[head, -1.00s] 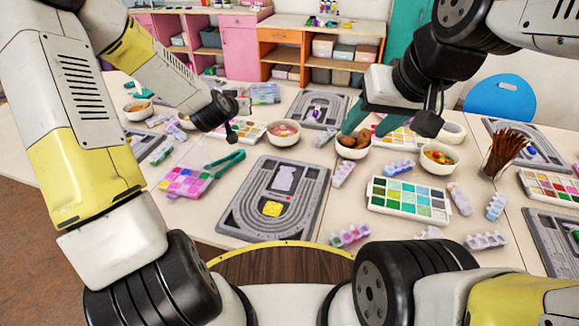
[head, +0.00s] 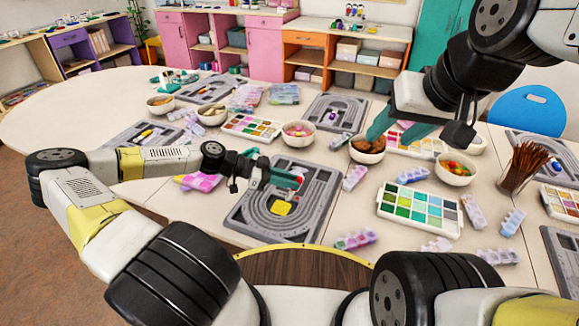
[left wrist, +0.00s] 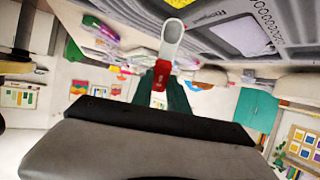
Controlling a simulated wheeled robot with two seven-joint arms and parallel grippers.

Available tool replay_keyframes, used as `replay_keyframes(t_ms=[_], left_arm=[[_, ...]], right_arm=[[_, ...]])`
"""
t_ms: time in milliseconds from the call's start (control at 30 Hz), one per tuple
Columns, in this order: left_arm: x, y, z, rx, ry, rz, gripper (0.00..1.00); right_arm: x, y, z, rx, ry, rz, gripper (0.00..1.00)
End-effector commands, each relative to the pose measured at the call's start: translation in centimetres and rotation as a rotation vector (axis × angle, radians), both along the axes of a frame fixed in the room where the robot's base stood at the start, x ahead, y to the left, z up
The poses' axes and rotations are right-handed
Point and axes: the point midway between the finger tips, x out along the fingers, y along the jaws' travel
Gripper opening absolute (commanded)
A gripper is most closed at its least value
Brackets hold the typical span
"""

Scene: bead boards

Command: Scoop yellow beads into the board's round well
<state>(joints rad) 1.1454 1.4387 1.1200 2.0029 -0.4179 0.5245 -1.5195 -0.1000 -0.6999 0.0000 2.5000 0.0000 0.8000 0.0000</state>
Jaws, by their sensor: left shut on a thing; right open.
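The grey bead board (head: 245,222) lies flat in the middle of the table. A patch of yellow beads (head: 282,208) sits in a recess near its centre. My left gripper (head: 287,177) is over the far part of the board and hides some of it. In the left wrist view its teal fingers (left wrist: 176,98) are shut on a small scoop with a red handle (left wrist: 161,74) and a pale bowl (left wrist: 173,29). I cannot tell whether the scoop touches the board or holds beads. My right gripper (head: 398,127) is open, close above a bowl of brown pieces (head: 367,151).
A tray of green and blue beads (head: 420,208) lies right of the board. Further bowls, a pot of brown sticks (head: 520,167) and other boards crowd the table.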

Motion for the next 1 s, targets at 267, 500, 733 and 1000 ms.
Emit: replay_keyframes(t_ms=[267,500,733,1000], left_arm=[[-1.4,1.0,-0.3,0.017,0.004,-0.106,0.0],[-1.5,-0.1,-0.9,0.165,0.018,-0.113,0.0],[-1.3,-1.3,-1.9,0.368,0.04,-0.109,0.0],[-1.2,-2.7,-2.9,0.573,0.065,-0.107,0.0]], right_arm=[[0.0,0.0,0.0,0.0,0.0,0.0,0.49],[0.0,0.0,0.0,0.0,0.0,0.0,0.49],[0.0,0.0,0.0,0.0,0.0,0.0,0.49],[0.0,0.0,0.0,0.0,0.0,0.0,0.49]])
